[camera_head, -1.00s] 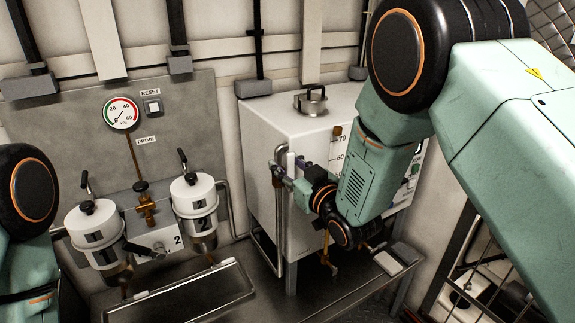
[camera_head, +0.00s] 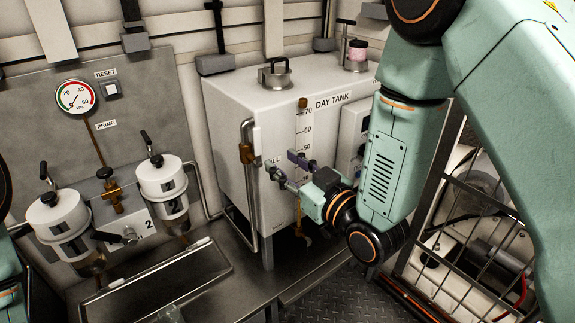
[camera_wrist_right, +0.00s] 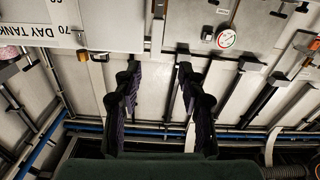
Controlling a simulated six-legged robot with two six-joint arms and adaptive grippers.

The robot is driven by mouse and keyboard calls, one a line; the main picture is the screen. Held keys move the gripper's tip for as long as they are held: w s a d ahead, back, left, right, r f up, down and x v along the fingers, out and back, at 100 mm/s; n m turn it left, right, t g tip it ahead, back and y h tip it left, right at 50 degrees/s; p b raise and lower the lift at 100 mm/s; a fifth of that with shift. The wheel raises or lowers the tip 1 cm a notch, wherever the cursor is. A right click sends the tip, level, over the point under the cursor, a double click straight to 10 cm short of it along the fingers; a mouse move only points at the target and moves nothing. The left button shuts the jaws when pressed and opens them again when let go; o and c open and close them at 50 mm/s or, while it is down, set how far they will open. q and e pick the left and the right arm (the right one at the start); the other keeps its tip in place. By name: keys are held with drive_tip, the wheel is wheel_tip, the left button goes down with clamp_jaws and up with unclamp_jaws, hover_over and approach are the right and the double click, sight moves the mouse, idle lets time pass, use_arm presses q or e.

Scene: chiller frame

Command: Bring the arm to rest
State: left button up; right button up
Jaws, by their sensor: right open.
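My right arm (camera_head: 395,165) comes in from the upper right in the head view. Its gripper (camera_head: 284,167) is in front of the day tank (camera_head: 240,150), a white box with a level scale. The gripper's fingers are apart and nothing shows between them. In the right wrist view the two dark fingers (camera_wrist_right: 157,95) are spread with a clear gap, with the wall behind. I cannot tell whether the fingers touch the tank. My left arm shows only as a bit of green and black at the left edge; its gripper is out of the picture.
Two white filter canisters (camera_head: 57,218) (camera_head: 163,182) stand left of the tank above a metal tray (camera_head: 160,285). A pressure gauge (camera_head: 75,97) and reset switch (camera_head: 111,88) are on the panel. A metal cage (camera_head: 470,235) stands at the right. Floor plate (camera_head: 350,297) shows below.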

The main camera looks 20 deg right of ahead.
drive_tip(key=shift+s+d, duration=0.1)
drive_tip(key=shift+s, duration=0.05)
drive_tip(key=s+d+f+m+g+h+b, duration=0.1)
drive_tip(key=s+d+f+g+h, duration=0.15)
drive_tip(key=f, duration=0.45)
drive_tip(key=s+d+f+m+g+h, duration=0.1)
drive_tip(key=s+f+g, duration=0.25)
drive_tip(key=f, duration=0.25)
drive_tip(key=s+d+f+m+g+h+b, duration=0.1)
drive_tip(key=s+f+g, duration=0.1)
drive_tip(key=s+f, duration=0.35)
drive_tip(key=s+d+f+m+g+h+b, duration=0.1)
drive_tip(key=s+f+g, duration=0.3)
drive_tip(key=s+f, duration=0.5)
drive_tip(key=s+d+f+m+g+b, duration=0.1)
drive_tip(key=s+f+g, duration=0.4)
drive_tip(key=s, duration=0.9)
wheel_tip(320, 180, down, 4)
drive_tip(key=shift+s+d+r+h+b, duration=0.1)
drive_tip(key=shift+s+d+h+b, duration=0.25)
drive_tip(key=shift+b, duration=0.5)
